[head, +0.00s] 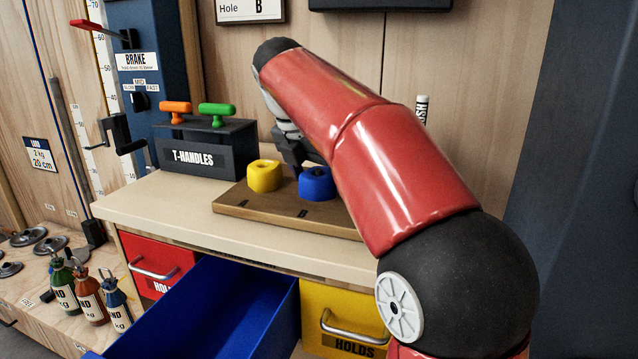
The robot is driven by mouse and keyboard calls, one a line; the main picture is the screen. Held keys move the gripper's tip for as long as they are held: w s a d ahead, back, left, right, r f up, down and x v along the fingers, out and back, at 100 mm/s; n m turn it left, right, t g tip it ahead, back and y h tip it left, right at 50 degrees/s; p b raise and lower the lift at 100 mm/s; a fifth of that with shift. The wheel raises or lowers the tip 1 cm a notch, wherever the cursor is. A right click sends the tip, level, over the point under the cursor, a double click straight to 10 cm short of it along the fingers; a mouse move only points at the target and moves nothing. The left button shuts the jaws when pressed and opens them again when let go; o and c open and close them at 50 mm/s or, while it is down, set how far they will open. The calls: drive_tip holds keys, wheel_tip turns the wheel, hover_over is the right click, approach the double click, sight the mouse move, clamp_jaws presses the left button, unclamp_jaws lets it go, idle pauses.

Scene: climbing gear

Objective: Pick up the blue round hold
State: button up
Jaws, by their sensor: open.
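The blue round hold (317,183) stands on a brown wooden board on the bench top. A yellow hold (264,176) stands on the same board, just to its left. My gripper (297,168) is behind and between the two holds, close to the blue one. My red arm covers most of the gripper, and its fingertips are largely hidden. I cannot tell whether a finger touches the blue hold. The arm also covers the right end of the board.
The wooden board (285,213) lies near the bench's front edge. A dark T-handles box (205,148) with orange and green handles stands to the left. Below, a blue drawer (215,310) is pulled open, between a red drawer (150,262) and a yellow drawer (345,318).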

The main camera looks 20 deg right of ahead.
drive_tip(key=shift+c, duration=0.2)
drive_tip(key=c, duration=1.1)
drive_tip(key=shift+r, duration=0.1)
drive_tip(key=shift+c, duration=0.2)
